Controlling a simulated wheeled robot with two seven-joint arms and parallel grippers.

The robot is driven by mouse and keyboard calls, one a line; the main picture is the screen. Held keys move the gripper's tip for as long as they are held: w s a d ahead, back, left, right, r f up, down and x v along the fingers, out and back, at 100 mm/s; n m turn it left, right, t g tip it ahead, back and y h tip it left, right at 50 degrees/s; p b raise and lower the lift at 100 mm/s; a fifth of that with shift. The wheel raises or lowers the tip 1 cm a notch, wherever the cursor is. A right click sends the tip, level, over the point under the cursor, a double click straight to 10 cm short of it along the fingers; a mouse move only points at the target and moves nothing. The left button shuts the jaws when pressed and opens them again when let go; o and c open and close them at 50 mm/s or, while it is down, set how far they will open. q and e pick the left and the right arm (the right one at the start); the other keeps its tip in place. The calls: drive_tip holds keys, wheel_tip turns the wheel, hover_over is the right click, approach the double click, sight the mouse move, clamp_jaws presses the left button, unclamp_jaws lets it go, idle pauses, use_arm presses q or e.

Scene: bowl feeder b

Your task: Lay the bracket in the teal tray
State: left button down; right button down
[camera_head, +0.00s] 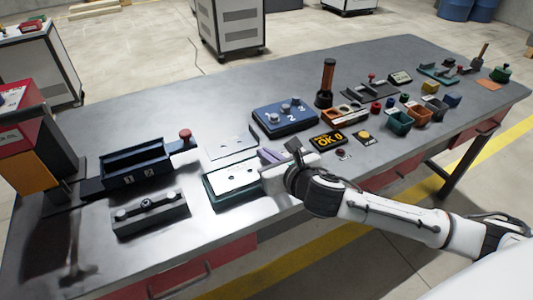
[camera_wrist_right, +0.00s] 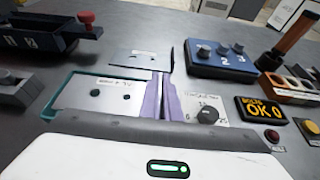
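The teal tray (camera_head: 209,196) stands near the table's front edge, left of my right gripper. Its teal rim also shows in the right wrist view (camera_wrist_right: 52,98). A pale flat plate (camera_head: 237,181) with two dark round spots lies within the rim; I cannot tell whether it is the bracket or the tray's floor. My right gripper (camera_head: 268,155) is at the tray's right end. In the right wrist view its purple fingers (camera_wrist_right: 162,98) are close together, with no held part clearly visible. My left gripper is out of view.
A dark blue bin (camera_head: 135,170) and a grey fixture (camera_head: 150,213) stand to the left. A blue box with knobs (camera_head: 285,116) is behind my right gripper. An OK display (camera_head: 328,140) and several small coloured bins (camera_head: 399,123) are to the right. Bare table lies behind the grey plate.

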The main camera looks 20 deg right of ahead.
drive_tip(key=shift+f, duration=0.6)
drive_tip(key=c, duration=1.9)
unclamp_jaws()
drive_tip(key=shift+f, duration=0.1)
drive_tip(key=shift+s, duration=0.1)
drive_tip(key=v, duration=1)
drive_tip(key=shift+r, duration=0.3)
